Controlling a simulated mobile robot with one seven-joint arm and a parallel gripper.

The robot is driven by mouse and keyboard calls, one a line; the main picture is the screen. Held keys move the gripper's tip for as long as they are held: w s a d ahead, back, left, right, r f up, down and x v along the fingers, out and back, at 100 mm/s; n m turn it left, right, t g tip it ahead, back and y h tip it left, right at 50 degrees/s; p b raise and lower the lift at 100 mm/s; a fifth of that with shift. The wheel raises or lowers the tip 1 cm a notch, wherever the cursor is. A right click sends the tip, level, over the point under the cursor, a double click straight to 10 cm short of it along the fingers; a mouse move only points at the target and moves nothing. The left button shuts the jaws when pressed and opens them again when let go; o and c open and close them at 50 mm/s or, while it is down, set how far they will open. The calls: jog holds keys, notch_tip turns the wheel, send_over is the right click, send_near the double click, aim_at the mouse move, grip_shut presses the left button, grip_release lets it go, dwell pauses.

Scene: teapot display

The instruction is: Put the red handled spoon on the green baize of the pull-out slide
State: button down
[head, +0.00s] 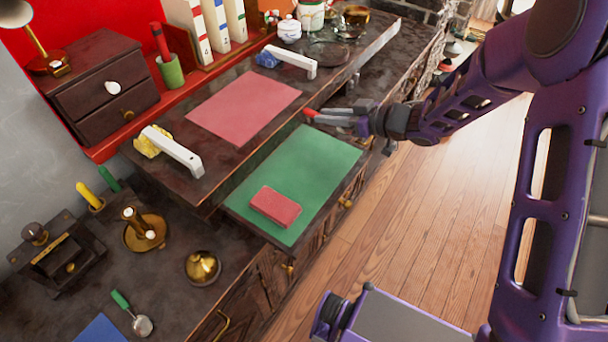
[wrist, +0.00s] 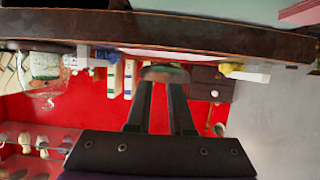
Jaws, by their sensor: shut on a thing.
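The green baize (head: 312,167) lies on the pull-out slide below the desk top, with a red box (head: 275,206) on its near part. My gripper (head: 345,116) is over the far right end of the slide, near the desk edge. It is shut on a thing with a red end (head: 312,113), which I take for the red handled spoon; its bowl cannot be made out. In the wrist view my gripper (wrist: 163,82) has its two fingers close together at a dull, rounded reddish thing (wrist: 165,73).
A pink mat (head: 243,106) and two white-handled things, one yellow (head: 172,150) and one blue (head: 287,61), are on the desk top. The baize's middle and far part are clear.

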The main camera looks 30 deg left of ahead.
aim_at(324, 153)
notch_tip(324, 153, down, 10)
jog(key=shift+s+a+r+b, duration=0.1)
jog(key=shift+a+b, duration=0.05)
jog(key=shift+b, duration=0.9)
jog(key=shift+f, duration=0.2)
jog(key=c, duration=0.8)
grip_release()
jog(key=shift+r, duration=0.25)
jog(key=p+v, duration=0.1)
jog(key=v, duration=1.1)
jog(key=shift+p, duration=0.35)
